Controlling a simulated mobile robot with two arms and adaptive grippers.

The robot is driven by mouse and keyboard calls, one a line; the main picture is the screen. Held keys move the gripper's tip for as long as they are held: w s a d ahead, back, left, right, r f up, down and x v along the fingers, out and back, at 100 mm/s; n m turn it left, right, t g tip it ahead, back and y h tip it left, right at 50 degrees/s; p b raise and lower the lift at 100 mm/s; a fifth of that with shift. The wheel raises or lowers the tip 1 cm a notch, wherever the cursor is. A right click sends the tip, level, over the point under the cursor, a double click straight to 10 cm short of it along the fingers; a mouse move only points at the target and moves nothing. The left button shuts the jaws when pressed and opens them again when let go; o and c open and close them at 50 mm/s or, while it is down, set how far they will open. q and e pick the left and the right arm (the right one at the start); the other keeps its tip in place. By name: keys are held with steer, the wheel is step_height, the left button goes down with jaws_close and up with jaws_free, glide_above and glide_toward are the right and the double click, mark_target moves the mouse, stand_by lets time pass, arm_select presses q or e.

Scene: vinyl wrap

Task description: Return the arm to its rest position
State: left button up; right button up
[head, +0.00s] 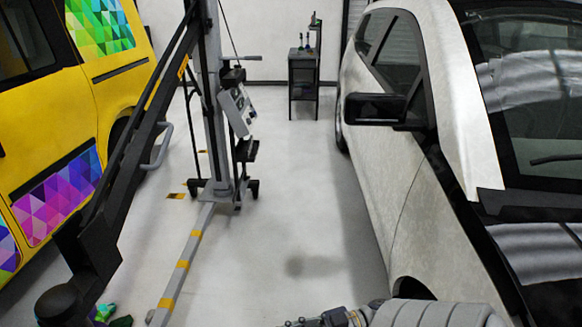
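My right arm, in a grey ribbed sleeve, comes in from the right along the bottom edge of the head view, in front of the white car. Its dark grey end, with my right gripper (312,320), points left over the pale floor and is cut off by the bottom edge. The fingers are too small and cropped to show whether they are open or shut, and I see nothing held there. My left gripper is not in view.
The white car (402,180) with a black mirror (375,107) stands close on the right. A yellow van (55,120) is on the left. A grey lift post (213,100) with a black slanting arm stands between. A dark cart (303,75) is at the back. The middle floor is clear.

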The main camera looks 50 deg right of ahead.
stand_by(0.4)
steer(key=w+d+f+m+t+h, duration=0.1)
steer(key=w+f+m+t+h, duration=0.15)
steer(key=f+h, duration=0.2)
steer(key=w+d+f+m+t+h, duration=0.1)
steer(key=d+f+m+h, duration=0.15)
steer(key=f, duration=0.35)
steer(key=s+a+f+m+g+h+p, duration=0.1)
steer(key=s+f+m+g+h, duration=0.15)
steer(key=f, duration=0.55)
steer(key=s+f+m+g+h+p, duration=0.1)
steer(key=s+f+h, duration=0.25)
steer(key=f, duration=0.35)
steer(key=s+a+f+g, duration=0.5)
steer(key=s+a+f, duration=0.2)
steer(key=s, duration=0.2)
steer(key=s+a+f+g+h, duration=0.1)
steer(key=s+a+f+g, duration=0.3)
steer(key=s+a+f, duration=0.3)
steer(key=s+f, duration=0.1)
steer(key=s, duration=0.2)
steer(key=shift+s+a+f+g+p, duration=0.2)
steer(key=shift+s+a+g+p, duration=0.1)
steer(key=shift+g+p, duration=0.1)
